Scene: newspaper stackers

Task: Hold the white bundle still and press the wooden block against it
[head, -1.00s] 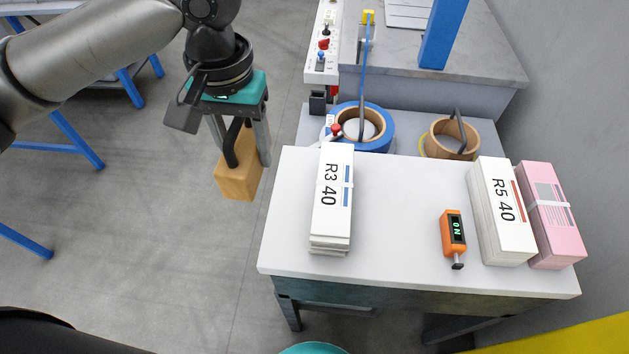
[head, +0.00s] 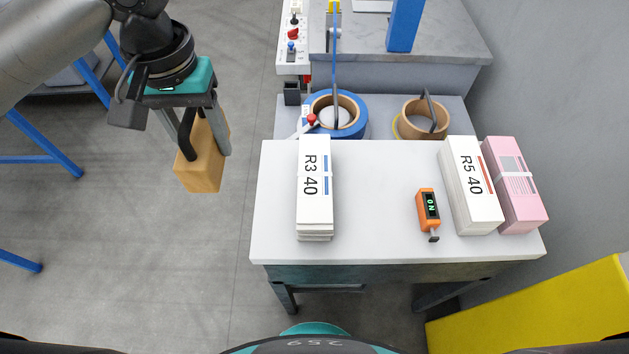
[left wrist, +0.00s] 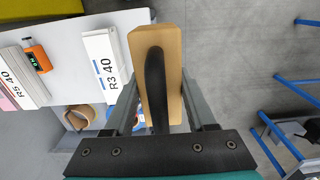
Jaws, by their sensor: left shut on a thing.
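The white bundle marked R3 40 (head: 314,205) lies on the left part of the white table (head: 380,245). A second white bundle marked R5 40 (head: 470,190) lies at the right. My left gripper (head: 205,135) is shut on the black handle of the wooden block (head: 203,172). It holds the block in the air left of the table, apart from the R3 40 bundle. In the left wrist view the block (left wrist: 174,75) hangs between the fingers, with the R3 40 bundle (left wrist: 105,62) beside it. My right gripper is not in view.
A pink bundle (head: 520,205) lies against the R5 40 bundle. An orange device (head: 428,207) with a lit display lies between the white bundles. Blue tape (head: 350,112) and brown tape (head: 424,120) rolls sit behind the table. A yellow panel (head: 540,310) stands front right.

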